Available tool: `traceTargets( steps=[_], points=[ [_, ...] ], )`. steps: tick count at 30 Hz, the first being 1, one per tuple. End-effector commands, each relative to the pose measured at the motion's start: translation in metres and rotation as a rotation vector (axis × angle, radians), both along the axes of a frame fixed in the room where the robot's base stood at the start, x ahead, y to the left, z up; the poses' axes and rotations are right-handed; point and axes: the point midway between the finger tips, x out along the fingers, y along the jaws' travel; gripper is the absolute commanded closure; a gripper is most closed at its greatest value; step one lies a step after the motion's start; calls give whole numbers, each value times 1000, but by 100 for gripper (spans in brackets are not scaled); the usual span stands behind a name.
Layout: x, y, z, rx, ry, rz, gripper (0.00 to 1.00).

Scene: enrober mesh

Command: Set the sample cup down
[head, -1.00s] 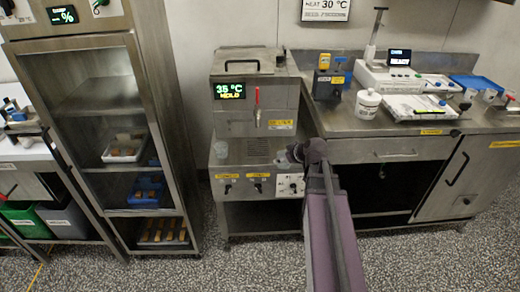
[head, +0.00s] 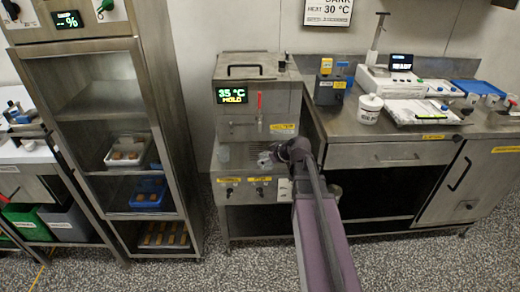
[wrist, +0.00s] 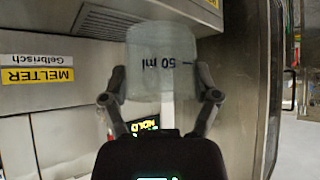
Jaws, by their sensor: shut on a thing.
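The sample cup (wrist: 160,55) is a clear, frosted cup with a 50 ml mark, which appears upside down in the wrist view. My gripper (wrist: 162,88) is shut on it, one finger on each side. In the head view my gripper (head: 268,158) is at the front of the melter, over its steel ledge, and my arm largely hides it. I cannot tell the held cup there.
The melter (head: 258,108) has a lit display and a red-handled tap (head: 259,103) above the ledge. A steel bench (head: 350,125) to the right carries a white tub (head: 369,108) and instruments. A glass-fronted cabinet (head: 100,110) stands left.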

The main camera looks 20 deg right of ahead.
Motion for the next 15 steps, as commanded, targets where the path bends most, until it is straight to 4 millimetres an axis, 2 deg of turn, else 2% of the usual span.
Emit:
traceTargets(
  steps=[15],
  points=[
    [93, -16, -9, -1, -1, 0, 64]
  ],
)
